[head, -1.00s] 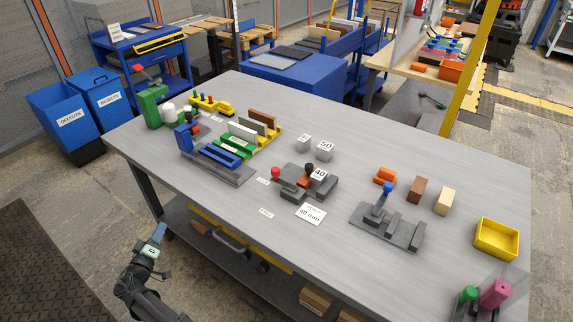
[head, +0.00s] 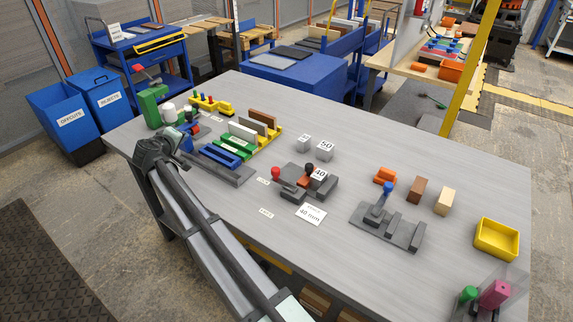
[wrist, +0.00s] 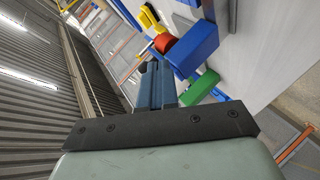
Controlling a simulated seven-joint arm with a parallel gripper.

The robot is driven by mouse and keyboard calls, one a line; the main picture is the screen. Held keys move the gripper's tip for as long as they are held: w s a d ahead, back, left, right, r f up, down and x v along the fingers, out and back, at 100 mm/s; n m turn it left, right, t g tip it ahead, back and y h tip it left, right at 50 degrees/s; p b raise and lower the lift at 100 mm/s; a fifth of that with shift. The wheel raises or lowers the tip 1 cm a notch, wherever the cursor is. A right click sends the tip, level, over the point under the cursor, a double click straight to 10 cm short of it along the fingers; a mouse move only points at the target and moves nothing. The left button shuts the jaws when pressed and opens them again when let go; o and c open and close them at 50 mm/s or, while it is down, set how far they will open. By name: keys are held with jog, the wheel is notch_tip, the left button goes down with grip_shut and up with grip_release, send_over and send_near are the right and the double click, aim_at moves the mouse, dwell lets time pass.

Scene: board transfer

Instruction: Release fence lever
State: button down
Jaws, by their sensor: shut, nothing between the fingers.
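My gripper (head: 188,128) is over the back left of the table, beside the fixture with the blue, green and white boards (head: 222,155). Its fingers (wrist: 156,84) are shut and empty in the wrist view, close to a blue block (wrist: 192,50) and a red round part (wrist: 165,42). A dark grey fixture (head: 292,194) at mid-table carries a red knob (head: 275,172), a black knob (head: 309,168) and an orange piece. A grey fixture (head: 400,232) to the right has an upright blue-knobbed lever (head: 386,192). I cannot tell which one is the fence lever.
A "40 mm" card (head: 311,214) lies before the middle fixture. Blocks marked 50 (head: 325,149) stand behind it. Brown (head: 417,189) and tan (head: 445,201) blocks and a yellow tray (head: 497,239) are on the right. The table's front middle is mostly clear.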

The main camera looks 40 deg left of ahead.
jog(key=w+d+r+g+h, duration=0.1)
jog(key=w+d+r+g, duration=0.1)
jog(key=w+d, duration=0.55)
jog(key=w+d+r+g, duration=0.2)
jog(key=w+d, duration=0.2)
jog(key=w, duration=0.6)
jog(key=w+d+f+g, duration=0.1)
jog(key=d+g, duration=0.5)
jog(key=d, duration=0.7)
jog(key=w+d+f+m+g, duration=0.1)
jog(key=w+d+g, duration=0.2)
jog(key=d, duration=1)
jog(key=shift+w+f+g+y, duration=0.35)
jog(key=shift+w+g+y, duration=0.05)
jog(key=shift+g, duration=1.2)
jog(key=x, duration=0.9)
jog(key=shift+a+f, duration=0.1)
jog(key=shift+f, duration=0.05)
jog(key=shift+s+a+f, duration=0.15)
jog(key=shift+s+a, duration=0.05)
jog(key=shift+s, duration=0.35)
jog(key=shift+s+a+f, duration=0.15)
jog(key=shift+s+a, duration=0.05)
jog(key=shift+s, duration=0.35)
jog(key=shift+s+a, duration=0.3)
jog(key=shift+s, duration=0.7)
